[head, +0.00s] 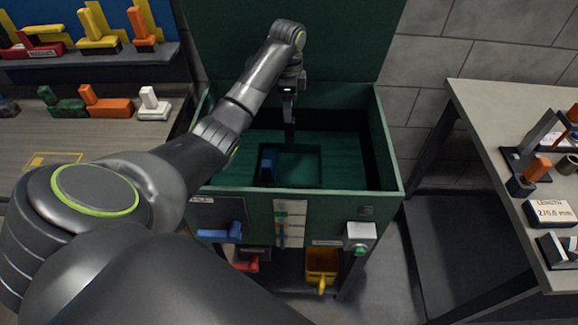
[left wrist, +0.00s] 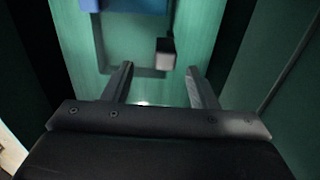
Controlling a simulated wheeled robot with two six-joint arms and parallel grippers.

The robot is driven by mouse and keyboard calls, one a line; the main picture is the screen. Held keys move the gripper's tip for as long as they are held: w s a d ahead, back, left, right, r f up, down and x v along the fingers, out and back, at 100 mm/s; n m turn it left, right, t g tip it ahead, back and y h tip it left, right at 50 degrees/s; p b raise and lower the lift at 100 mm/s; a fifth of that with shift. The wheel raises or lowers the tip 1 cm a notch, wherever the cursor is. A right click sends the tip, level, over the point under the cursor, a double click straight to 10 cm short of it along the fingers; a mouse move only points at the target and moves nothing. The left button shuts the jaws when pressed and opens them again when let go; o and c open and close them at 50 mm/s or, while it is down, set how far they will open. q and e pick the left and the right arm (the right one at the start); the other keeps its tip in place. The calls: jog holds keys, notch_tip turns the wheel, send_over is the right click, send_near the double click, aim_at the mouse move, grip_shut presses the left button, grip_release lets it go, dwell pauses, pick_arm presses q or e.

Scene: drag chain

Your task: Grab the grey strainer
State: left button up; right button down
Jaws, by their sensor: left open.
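My left gripper (head: 289,138) reaches down into a deep green box (head: 388,150). In the left wrist view its fingers (left wrist: 159,72) are spread apart with nothing between them. A small grey block-like piece (left wrist: 166,53) lies just beyond the fingertips, on the green floor of the box; it may be the grey strainer, but its shape is too unclear to be sure. In the head view I cannot make out this grey piece. My right gripper is not in view.
A blue piece (head: 268,165) sits in the box, left of the gripper; it also shows at the top of the left wrist view (left wrist: 135,6). The green walls stand close around my gripper. A grey table (head: 480,150) with parts stands at the right.

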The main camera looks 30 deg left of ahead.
aim_at(290, 124)
pick_arm(q)
notch_tip(290, 124, down, 3)
jog(key=shift+r+b, duration=0.2)
jog(key=shift+b, duration=0.1)
jog(key=shift+w+f+p, duration=0.15)
jog(key=shift+w+f, duration=0.05)
jog(key=shift+f, duration=1.15)
jog(key=shift+w+f+p, duration=0.15)
jog(key=shift+w+f, duration=0.05)
jog(key=shift+f, duration=1.1)
jog(key=shift+c, duration=0.3)
jog(key=shift+r, duration=0.1)
grip_shut()
